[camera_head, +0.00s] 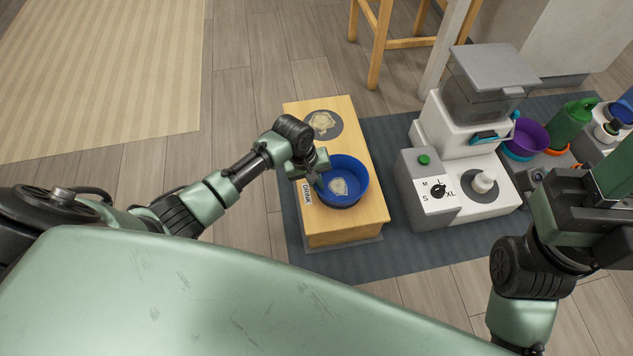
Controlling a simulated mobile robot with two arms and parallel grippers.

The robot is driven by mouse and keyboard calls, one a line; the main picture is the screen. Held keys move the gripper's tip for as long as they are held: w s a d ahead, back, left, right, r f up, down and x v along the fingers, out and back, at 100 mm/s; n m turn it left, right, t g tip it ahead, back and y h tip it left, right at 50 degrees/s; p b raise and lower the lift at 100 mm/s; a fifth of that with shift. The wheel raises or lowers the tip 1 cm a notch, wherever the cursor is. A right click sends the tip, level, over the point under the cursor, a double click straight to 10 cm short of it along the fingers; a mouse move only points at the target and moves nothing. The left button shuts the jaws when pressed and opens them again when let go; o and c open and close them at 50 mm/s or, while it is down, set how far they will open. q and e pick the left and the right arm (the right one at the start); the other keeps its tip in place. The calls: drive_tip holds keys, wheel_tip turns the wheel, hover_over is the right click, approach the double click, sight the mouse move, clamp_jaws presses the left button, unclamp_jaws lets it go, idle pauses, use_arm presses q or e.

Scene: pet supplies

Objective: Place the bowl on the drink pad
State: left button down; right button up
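The blue bowl (358,172) is at the near half of the wooden stand (361,226), with a pale print inside it. A "DRINK" label (306,193) shows on the stand at the bowl's left. The drink pad itself is hidden, and I cannot tell whether the bowl rests or hovers slightly. My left gripper (317,179) is at the bowl's left rim, fingers pointing down. Its fingertips are too small and covered to tell whether they grip the rim. My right gripper (592,207) is at the right edge, partly cut off, its fingertips not clear.
A grey round pad (323,124) with a pale print lies bare on the stand's far half. A white feeder machine (451,155) stands to the right on the dark mat (395,248). A purple bowl (530,135) and green bottle (570,124) are beyond it.

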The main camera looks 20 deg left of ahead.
use_arm(q)
drive_tip(key=shift+f, duration=0.1)
drive_tip(key=c, duration=1.6)
unclamp_jaws()
